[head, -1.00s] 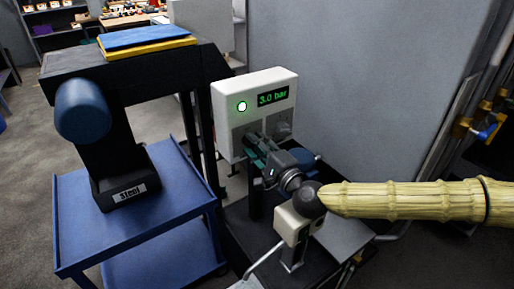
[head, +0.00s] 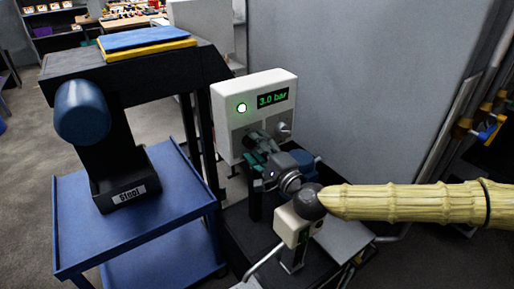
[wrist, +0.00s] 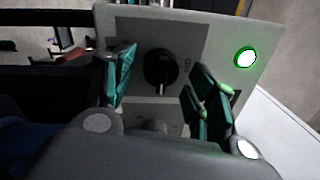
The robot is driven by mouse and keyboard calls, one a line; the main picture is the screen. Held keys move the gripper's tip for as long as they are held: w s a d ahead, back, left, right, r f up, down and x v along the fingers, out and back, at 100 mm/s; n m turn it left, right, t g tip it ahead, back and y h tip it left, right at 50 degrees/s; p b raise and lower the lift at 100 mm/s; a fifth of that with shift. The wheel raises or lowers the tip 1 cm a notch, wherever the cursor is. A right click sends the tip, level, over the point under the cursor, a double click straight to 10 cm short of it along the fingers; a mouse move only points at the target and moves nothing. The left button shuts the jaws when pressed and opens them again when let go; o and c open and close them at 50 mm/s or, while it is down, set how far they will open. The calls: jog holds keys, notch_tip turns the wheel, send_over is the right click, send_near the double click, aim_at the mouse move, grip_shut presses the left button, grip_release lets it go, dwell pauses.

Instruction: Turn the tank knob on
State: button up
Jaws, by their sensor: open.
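The tank knob (wrist: 160,69) is black and round, on a dark patch of the white panel (wrist: 222,30). Its raised grip stands roughly upright in the wrist view. A knob at the panel's right also shows in the head view (head: 284,129). My gripper (wrist: 161,78) is open, with one teal finger on each side of the knob in the wrist view, and nothing between the pads is held. In the head view my gripper (head: 262,146) is close in front of the panel and covers part of its lower face. I cannot tell whether a finger touches the knob.
The panel carries a lit green lamp (head: 242,107) and a display (head: 272,95) reading 3.0 bar. A blue cart (head: 120,235) stands left, below a dark bench frame with blue and yellow boards (head: 148,40) on top. A grey wall is behind the panel.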

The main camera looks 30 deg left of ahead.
jog(key=v, duration=1.2)
dwell(0.4)
